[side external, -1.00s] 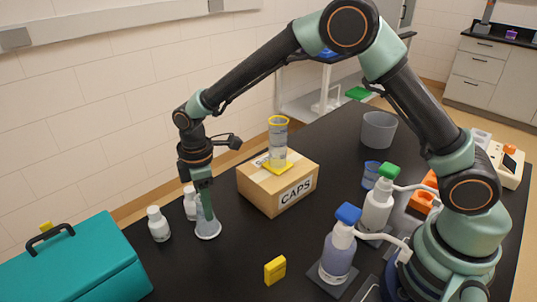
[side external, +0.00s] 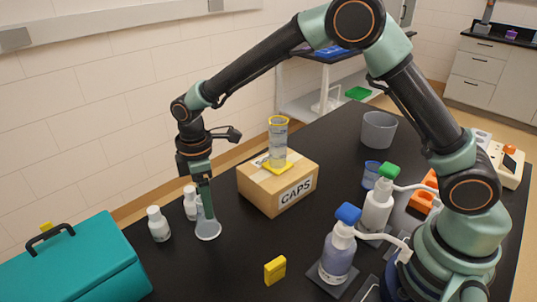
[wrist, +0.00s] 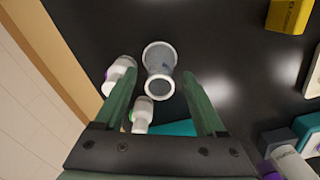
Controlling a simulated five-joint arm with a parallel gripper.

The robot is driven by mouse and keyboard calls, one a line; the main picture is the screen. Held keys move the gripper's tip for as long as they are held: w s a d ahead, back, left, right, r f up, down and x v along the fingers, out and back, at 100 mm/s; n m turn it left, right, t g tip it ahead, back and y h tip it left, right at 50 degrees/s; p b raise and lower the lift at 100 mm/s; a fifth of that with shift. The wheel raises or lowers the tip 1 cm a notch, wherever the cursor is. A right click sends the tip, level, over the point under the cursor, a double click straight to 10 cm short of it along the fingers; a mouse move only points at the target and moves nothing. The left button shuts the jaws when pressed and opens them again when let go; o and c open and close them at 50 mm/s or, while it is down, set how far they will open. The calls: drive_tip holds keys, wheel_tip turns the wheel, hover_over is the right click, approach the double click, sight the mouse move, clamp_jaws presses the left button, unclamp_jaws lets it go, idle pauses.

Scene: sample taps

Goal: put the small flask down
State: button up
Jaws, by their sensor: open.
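The small flask (side external: 208,229) is clear glass and stands upright on the black table, left of the cardboard box. In the wrist view the flask (wrist: 159,70) shows its round mouth and wider base between my fingers. My gripper (side external: 204,198) points down over the flask, its fingertips beside the neck. In the wrist view my gripper (wrist: 158,88) has its green fingers spread apart, with a gap on each side of the flask.
White bottles (side external: 159,224) stand close on the flask's left. A cardboard box (side external: 278,186) labelled CAPS bears a yellow-rimmed cylinder (side external: 278,142). A teal case (side external: 80,262) is at lower left, a yellow block (side external: 275,270) in front. Table between flask and block is clear.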

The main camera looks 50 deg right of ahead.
drive_tip(key=s+d+r+m+t, duration=0.1)
drive_tip(key=d+r, duration=0.1)
drive_tip(key=r, duration=0.5)
drive_tip(key=s+d+r+m, duration=0.1)
drive_tip(key=d+r+m, duration=0.15)
drive_tip(key=r, duration=0.55)
drive_tip(key=s+d+r+m+t, duration=0.2)
drive_tip(key=s+d+m+t, duration=0.2)
drive_tip(key=s+d+m, duration=0.6)
drive_tip(key=s+d, duration=0.3)
drive_tip(key=d, duration=0.1)
drive_tip(key=shift+s+t, duration=0.3)
drive_tip(key=shift+s, duration=0.1)
